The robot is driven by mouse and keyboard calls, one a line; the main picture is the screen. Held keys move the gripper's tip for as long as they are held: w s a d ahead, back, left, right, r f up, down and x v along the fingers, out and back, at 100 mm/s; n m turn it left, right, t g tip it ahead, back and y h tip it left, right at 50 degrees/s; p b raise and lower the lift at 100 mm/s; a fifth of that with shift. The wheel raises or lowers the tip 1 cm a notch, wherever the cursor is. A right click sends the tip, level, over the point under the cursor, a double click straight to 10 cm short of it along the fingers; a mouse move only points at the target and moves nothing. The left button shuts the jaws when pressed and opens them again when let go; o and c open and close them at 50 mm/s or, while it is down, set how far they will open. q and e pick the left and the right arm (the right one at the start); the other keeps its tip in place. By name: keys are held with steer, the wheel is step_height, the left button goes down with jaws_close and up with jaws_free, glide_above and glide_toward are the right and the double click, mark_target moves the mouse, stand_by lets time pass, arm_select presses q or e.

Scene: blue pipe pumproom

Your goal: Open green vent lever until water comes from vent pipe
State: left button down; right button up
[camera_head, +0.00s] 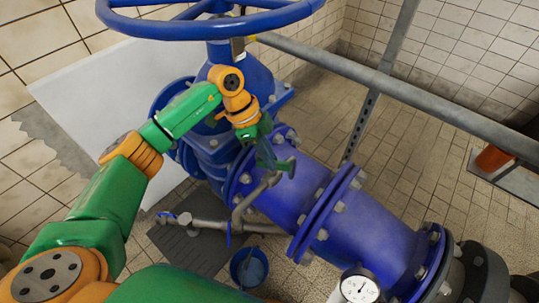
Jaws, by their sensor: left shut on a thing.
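My left gripper (271,152) is at the top of the blue pipe, just right of the big valve body, with its fingers shut on the green vent lever. The lever is small and mostly hidden by the fingers, so its angle cannot be told. A thin grey-brown vent pipe (251,198) comes out beneath the gripper, bends, and points down. A blue bucket (249,268) stands on the floor below it. I see no clear stream of water between pipe and bucket. My right gripper is not in view.
A blue handwheel (215,23) sits above my left forearm. The large blue flanged pipe (362,228) runs to the lower right, with a round gauge (359,287) in front. A grey rail (390,82) crosses behind. Tiled floor at the right is mostly free.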

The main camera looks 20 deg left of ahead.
arm_select(q)
steer(key=shift+w+r+m+g+p, duration=0.1)
steer(key=shift+m+g+p, duration=0.35)
steer(key=shift+m, duration=0.45)
steer(key=shift+w+m+g, duration=0.1)
steer(key=shift+m+g, duration=0.15)
steer(key=shift+m, duration=0.45)
steer(key=shift+w+f+m+g+b, duration=0.15)
steer(key=shift+m+g+b, duration=0.3)
steer(key=shift+m, duration=0.45)
steer(key=shift+m+g+b, duration=0.25)
steer(key=shift+m+b, duration=0.35)
steer(key=shift+m, duration=0.1)
steer(key=c, duration=0.9)
jaws_free()
